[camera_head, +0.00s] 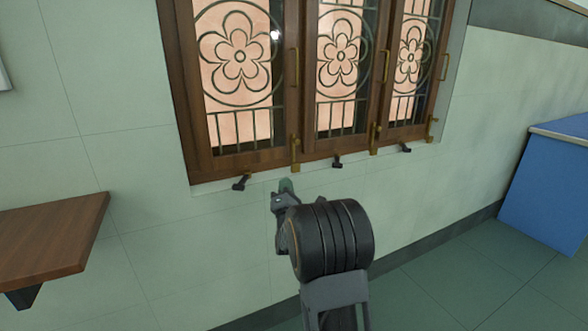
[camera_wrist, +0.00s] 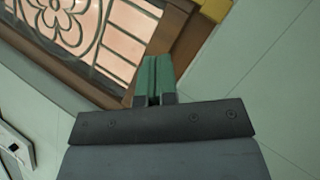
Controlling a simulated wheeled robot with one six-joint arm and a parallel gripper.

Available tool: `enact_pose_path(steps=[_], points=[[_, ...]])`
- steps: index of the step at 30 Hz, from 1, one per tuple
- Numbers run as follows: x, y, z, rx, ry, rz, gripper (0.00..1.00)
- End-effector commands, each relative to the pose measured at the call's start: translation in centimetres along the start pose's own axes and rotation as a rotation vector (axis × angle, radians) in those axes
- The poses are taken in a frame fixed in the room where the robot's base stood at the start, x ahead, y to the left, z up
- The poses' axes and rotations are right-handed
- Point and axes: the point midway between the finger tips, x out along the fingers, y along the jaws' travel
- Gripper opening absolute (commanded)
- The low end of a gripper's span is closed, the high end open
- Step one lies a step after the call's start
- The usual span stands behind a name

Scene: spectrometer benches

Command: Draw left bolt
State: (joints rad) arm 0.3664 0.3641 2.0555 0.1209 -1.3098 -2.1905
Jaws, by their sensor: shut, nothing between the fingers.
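A wooden window with three grilled panels (camera_head: 240,160) is set in the wall. The left brass bolt (camera_head: 295,155) stands upright at the lower right corner of the left panel. Similar bolts sit on the middle panel (camera_head: 374,140) and right panel (camera_head: 430,129). My gripper (camera_head: 286,185) is shut and empty, just below the sill and slightly left of the left bolt, apart from it as far as I can tell. In the wrist view its green fingers (camera_wrist: 154,78) are together before the window frame (camera_wrist: 165,45). A yellow piece (camera_wrist: 214,9) shows at the top; I cannot tell if it is a bolt.
Dark stays (camera_head: 240,182) stick out along the sill. Brass handles (camera_head: 296,75) stand on the panels. A brown wooden shelf (camera_head: 55,232) juts out at lower left. A blue cabinet (camera_head: 550,190) stands at right. The floor between is clear.

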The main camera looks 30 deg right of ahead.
Motion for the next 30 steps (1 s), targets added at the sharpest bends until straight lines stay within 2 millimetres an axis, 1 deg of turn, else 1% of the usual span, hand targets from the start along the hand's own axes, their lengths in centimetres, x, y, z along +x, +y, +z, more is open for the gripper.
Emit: enact_pose_path(steps=[1, 3, 14, 18, 20, 23, 30], points=[[-0.3, -0.8, -0.1, -0.032, -0.02, 0.015, 0.0], [-0.3, -1.1, 0.1, -0.064, -0.039, 0.03, 0.0], [-0.3, -1.0, 0.3, -0.084, -0.051, 0.04, 0.0], [0.1, -1.0, 0.3, -0.083, -0.05, 0.04, 0.0], [0.6, -1.0, 0.3, -0.083, -0.051, 0.04, 0.0], [1.9, -1.0, 0.4, -0.083, -0.051, 0.04, 0.0], [6.5, -0.8, 0.6, -0.082, -0.051, 0.041, 0.0]])
